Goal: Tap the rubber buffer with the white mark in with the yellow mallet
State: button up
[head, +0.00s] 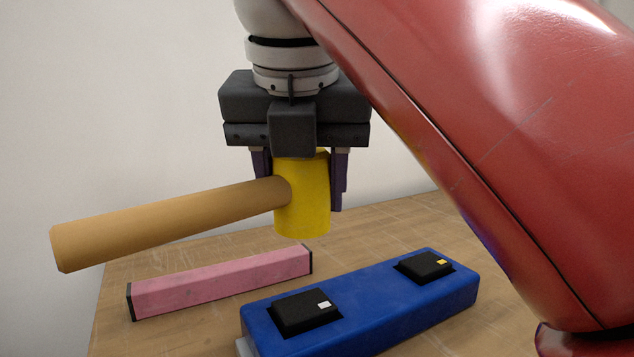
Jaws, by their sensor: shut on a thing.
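The mallet has a yellow head (308,205) and a thick tan handle (165,222) that sticks out to the left. My gripper (300,180) points down and is shut on the yellow head, one purple finger on each side. The head hangs above the table, behind and above a blue block. The black rubber buffer with the white mark (304,313) sits on top of the blue block (372,314) at its near left end.
A pink bar (222,284) with black ends lies on the wooden table (380,226) left of and behind the blue block. A pale wall (110,110) stands behind. My red arm link covers the right side of the view.

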aim_at(303, 222)
jog(key=shift+f+b, duration=1.9)
jog(key=shift+f, duration=0.7)
jog(key=shift+f, duration=0.1)
notch_tip(303, 222, down, 4)
jog(key=b, duration=0.3)
jog(key=shift+f, duration=0.1)
jog(key=shift+r+p, duration=1.25)
jog(key=shift+r, duration=0.2)
notch_tip(303, 222, up, 3)
jog(key=p, duration=0.3)
jog(key=shift+r+p, duration=0.75)
jog(key=shift+r, duration=0.2)
